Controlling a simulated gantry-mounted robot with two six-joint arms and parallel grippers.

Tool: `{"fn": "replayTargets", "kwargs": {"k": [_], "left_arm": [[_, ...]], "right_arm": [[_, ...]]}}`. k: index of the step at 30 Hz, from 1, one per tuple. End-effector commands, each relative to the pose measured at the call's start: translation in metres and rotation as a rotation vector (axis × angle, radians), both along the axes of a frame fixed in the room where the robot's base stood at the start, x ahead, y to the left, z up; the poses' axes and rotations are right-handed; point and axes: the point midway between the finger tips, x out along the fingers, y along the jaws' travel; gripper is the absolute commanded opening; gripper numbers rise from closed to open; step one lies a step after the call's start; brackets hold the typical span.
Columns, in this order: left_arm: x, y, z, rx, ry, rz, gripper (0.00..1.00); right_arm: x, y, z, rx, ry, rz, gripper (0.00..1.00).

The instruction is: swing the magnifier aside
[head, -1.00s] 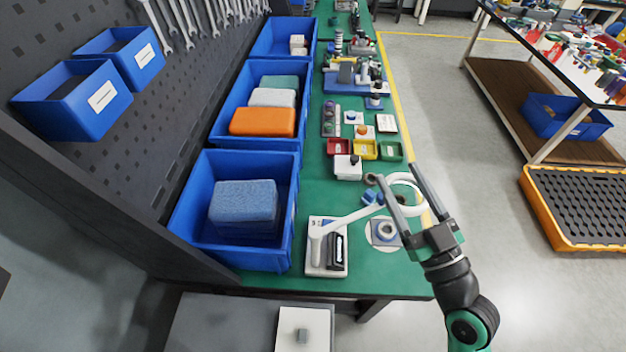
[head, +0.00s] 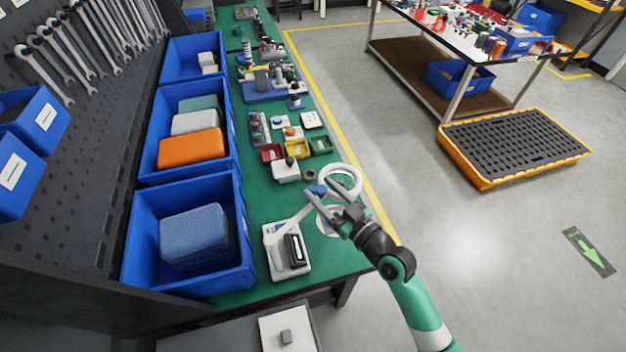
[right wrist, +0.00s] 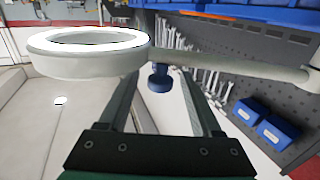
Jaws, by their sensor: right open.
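The magnifier has a white ring head (head: 343,167) on a pale arm (head: 292,222) rising from a white base (head: 273,240) near the bench's front end. A blue knob (head: 317,190) sits on the arm beside the ring. My right gripper (head: 326,191) is open, its fingers at the knob beside the ring. In the right wrist view, the ring (right wrist: 70,62) is at left, the arm (right wrist: 235,54) runs right, and the blue knob (right wrist: 159,80) hangs between the open fingers (right wrist: 160,88). Contact cannot be told. My left gripper is not in view.
A white plate (head: 322,222) lies partly hidden under my right gripper. A white box (head: 285,171) and red, yellow and green trays (head: 296,148) stand farther back. Blue bins (head: 190,283) line the left side.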

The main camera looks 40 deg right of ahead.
Motion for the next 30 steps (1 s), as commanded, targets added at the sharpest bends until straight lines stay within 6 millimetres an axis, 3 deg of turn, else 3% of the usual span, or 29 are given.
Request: {"fn": "replayTargets", "kwargs": {"k": [6, 16, 26, 27, 30], "left_arm": [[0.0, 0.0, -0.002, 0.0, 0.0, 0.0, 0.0], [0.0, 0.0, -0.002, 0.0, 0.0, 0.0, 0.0], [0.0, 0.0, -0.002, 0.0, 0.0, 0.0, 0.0], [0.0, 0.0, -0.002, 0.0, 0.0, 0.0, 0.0], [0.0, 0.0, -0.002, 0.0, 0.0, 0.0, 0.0]], "right_arm": [[0.033, -0.002, 0.0, -0.001, -0.001, 0.001, 0.66], [0.038, -0.003, 0.0, -0.001, 0.0, 0.0, 0.64], [0.037, -0.003, 0.0, -0.001, 0.0, 0.0, 0.04], [0.037, -0.003, 0.0, -0.001, 0.0, 0.0, 0.0], [0.037, -0.003, 0.0, -0.001, 0.0, 0.0, 0.0]]}}
